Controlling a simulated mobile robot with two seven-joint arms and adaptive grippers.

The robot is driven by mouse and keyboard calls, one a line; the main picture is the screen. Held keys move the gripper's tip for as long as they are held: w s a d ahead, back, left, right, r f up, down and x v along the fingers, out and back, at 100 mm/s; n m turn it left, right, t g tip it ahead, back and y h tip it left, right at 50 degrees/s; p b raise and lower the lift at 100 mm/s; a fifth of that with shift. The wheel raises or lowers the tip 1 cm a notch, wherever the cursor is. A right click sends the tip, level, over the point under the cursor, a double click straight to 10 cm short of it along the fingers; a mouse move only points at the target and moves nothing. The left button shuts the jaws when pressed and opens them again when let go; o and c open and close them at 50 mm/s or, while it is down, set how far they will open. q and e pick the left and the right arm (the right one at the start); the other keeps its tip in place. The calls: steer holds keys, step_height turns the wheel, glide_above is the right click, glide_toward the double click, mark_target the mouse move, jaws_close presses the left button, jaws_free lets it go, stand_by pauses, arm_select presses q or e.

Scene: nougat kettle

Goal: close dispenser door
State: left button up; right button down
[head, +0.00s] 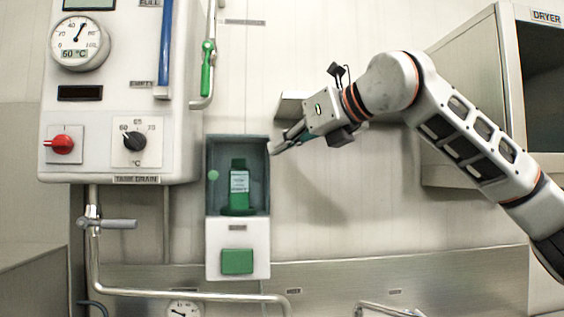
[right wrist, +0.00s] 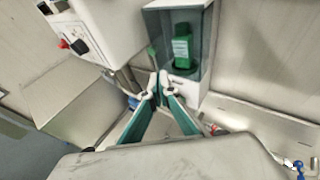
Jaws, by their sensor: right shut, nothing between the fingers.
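The dispenser (head: 238,262) is a white wall box with a dark teal upper compartment and a green square on its lower front. A green bottle (head: 239,184) stands upright in it; the bottle also shows in the right wrist view (right wrist: 182,47). A round green knob (head: 213,175) shows at the compartment's left side. The door looks like a tinted see-through pane; I cannot tell whether it lies fully flush. My right gripper (head: 274,149) is shut and empty, its tips by the compartment's upper right edge; its fingers meet in the right wrist view (right wrist: 153,86). My left gripper is out of view.
A white control panel (head: 108,120) with a gauge and knobs hangs to the left. A green-handled lever (head: 206,75) is above the dispenser. Pipes (head: 190,296) run below. The dryer (head: 465,60) stands at right.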

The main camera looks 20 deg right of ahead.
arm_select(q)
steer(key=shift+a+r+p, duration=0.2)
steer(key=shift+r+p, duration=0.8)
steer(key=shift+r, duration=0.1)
arm_select(e)
steer(key=x, duration=1)
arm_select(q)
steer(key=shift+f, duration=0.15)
arm_select(e)
steer(key=shift+a, duration=0.2)
